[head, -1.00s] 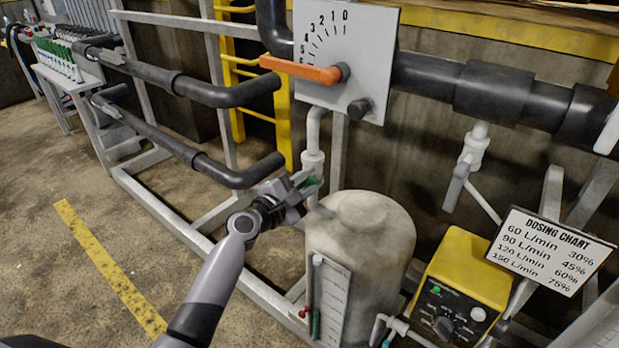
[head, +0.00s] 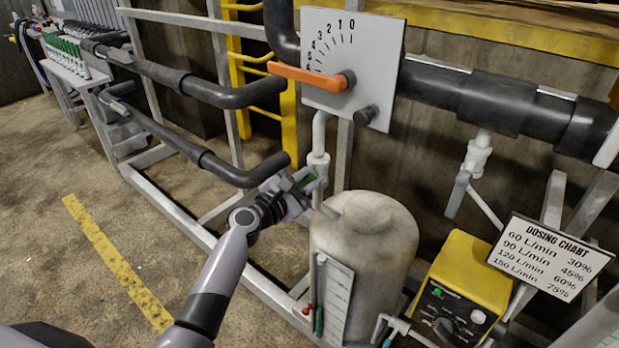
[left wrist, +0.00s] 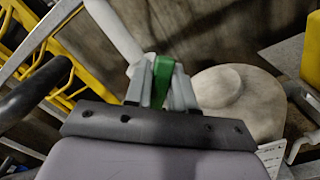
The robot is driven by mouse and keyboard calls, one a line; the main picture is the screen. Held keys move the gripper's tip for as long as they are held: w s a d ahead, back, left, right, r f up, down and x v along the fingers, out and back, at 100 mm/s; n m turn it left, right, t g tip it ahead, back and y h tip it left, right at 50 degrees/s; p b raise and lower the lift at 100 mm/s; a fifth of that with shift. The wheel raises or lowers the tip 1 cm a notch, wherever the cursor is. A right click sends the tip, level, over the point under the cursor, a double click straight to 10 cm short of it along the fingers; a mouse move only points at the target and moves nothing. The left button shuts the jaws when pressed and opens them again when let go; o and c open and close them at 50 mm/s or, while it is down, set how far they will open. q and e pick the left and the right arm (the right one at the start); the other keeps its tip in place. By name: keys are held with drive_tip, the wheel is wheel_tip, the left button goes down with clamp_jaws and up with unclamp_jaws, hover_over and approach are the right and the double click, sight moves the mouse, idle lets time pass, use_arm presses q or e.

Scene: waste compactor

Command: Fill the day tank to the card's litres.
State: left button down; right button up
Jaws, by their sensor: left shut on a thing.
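The day tank (head: 375,228) is a beige rounded tank with a white scale strip (head: 334,292) on its front. Its top also shows in the left wrist view (left wrist: 235,100). A white fill pipe (head: 319,150) comes down behind and left of the tank. My left gripper (head: 308,183) is at this pipe, just left of the tank's top, and is shut on a green handle (head: 312,184). The green handle (left wrist: 163,80) stands between the two fingers in the left wrist view. My right gripper is not in view. I see no card with litres.
A grey dial plate (head: 352,60) with an orange lever (head: 305,76) is above the tank. A yellow dosing pump (head: 463,275) and a dosing chart (head: 549,256) stand at the right. Black pipes (head: 190,155) run left of my gripper. The floor at the left is open.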

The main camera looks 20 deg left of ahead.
use_arm(q)
drive_tip(key=c, duration=1)
unclamp_jaws()
drive_tip(key=shift+c, duration=0.2)
drive_tip(key=v, duration=0.7)
drive_tip(key=shift+p, duration=0.45)
